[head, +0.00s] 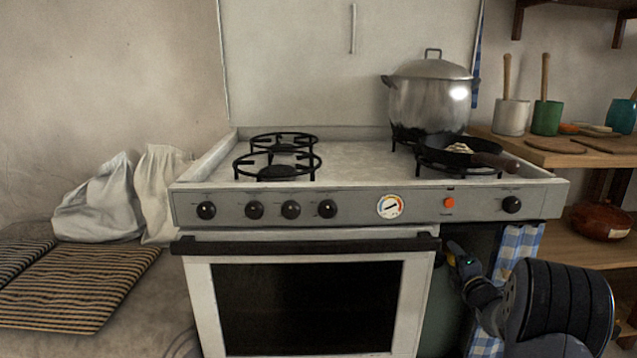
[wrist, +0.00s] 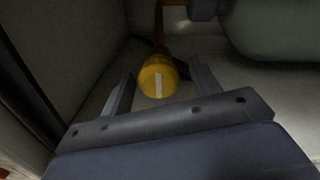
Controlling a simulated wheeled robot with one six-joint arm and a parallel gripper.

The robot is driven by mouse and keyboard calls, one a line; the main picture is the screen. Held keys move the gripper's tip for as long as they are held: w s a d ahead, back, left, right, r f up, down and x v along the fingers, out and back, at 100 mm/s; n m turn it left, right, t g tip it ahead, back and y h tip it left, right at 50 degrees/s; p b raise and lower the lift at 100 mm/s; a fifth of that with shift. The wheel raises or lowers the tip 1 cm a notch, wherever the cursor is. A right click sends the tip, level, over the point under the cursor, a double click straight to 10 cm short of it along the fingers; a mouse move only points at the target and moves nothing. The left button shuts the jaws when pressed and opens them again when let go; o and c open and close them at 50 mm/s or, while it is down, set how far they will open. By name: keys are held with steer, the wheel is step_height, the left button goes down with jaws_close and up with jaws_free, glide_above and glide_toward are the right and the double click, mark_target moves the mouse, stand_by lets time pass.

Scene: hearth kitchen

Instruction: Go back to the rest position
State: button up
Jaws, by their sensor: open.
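My gripper (head: 466,268) is low at the right of the oven door, at the dark opening under the stove top. In the wrist view its two fingers (wrist: 163,72) are spread apart. A yellow knob or handle (wrist: 158,80) with a white stripe lies between them in the picture, on a yellow pipe. I cannot tell whether a finger touches it. Nothing is visibly gripped. My dark arm comes in from the lower right of the head view.
A greenish rounded tank (wrist: 275,28) is close to the right of the fingers. The stove (head: 375,210) carries a lidded pot (head: 430,100) and a frying pan (head: 462,152). A blue checked cloth (head: 512,250) hangs beside my arm. Wooden shelves (head: 570,155) stand at the right.

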stand_by(0.4)
steer(key=s+p, duration=0.3)
steer(key=s, duration=0.8)
steer(key=w+b, duration=0.3)
steer(key=w, duration=0.8)
steer(key=shift+w, duration=0.15)
steer(key=m, duration=0.9)
steer(key=shift+r+m+p, duration=0.15)
steer(key=shift+m+p, duration=0.2)
steer(key=shift+m, duration=0.05)
steer(key=m+p, duration=0.3)
steer(key=shift+r, duration=0.2)
steer(key=m+p, duration=0.5)
steer(key=shift+d+f, duration=0.1)
steer(key=shift+f, duration=0.05)
steer(key=shift+s+f, duration=0.1)
steer(key=shift+s, duration=0.45)
